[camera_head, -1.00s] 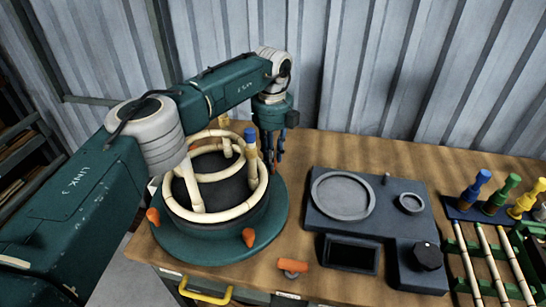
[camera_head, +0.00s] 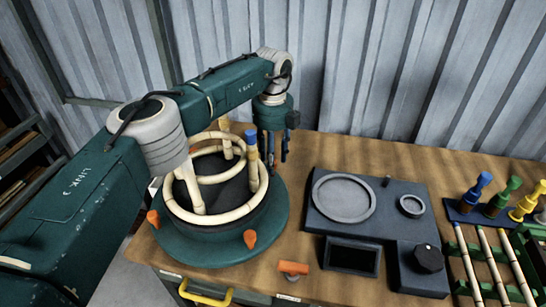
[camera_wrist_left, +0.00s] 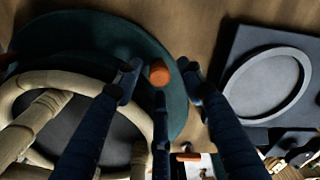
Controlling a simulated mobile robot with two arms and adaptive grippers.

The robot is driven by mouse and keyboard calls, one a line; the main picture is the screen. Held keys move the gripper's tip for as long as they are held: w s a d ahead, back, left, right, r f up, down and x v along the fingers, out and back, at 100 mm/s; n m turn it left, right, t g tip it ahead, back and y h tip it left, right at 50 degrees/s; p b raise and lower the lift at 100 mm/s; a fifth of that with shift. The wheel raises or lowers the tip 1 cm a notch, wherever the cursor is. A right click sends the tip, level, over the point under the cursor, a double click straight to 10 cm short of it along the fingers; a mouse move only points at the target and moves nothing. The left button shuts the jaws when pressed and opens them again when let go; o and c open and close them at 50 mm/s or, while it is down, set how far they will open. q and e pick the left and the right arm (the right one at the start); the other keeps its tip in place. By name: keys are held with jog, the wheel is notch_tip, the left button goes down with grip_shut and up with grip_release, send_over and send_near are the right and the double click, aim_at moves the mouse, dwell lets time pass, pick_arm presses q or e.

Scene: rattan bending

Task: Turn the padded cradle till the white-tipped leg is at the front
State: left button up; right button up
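The padded cradle is a round teal turntable (camera_head: 182,252) with a dark pad and orange knobs. A pale rattan frame (camera_head: 222,212) of rings and legs sits in it. One leg has a blue tip (camera_head: 251,137) and stands at the right rear; I cannot make out a white tip. My left gripper (camera_head: 273,162) points down at the cradle's right rear edge. In the left wrist view its fingers (camera_wrist_left: 159,66) are open, with an orange knob (camera_wrist_left: 159,74) in the gap between them; contact cannot be told. My right gripper is out of view.
A dark fixture (camera_head: 318,218) with a round dish stands right of the cradle. Blue, green and yellow pegs (camera_head: 505,196) and a rack of rattan sticks (camera_head: 492,262) are at the far right. An orange piece (camera_head: 293,268) lies at the front edge. A corrugated wall stands behind.

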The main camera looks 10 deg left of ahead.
pick_arm(q)
notch_tip(320, 180, up, 12)
dwell(0.4)
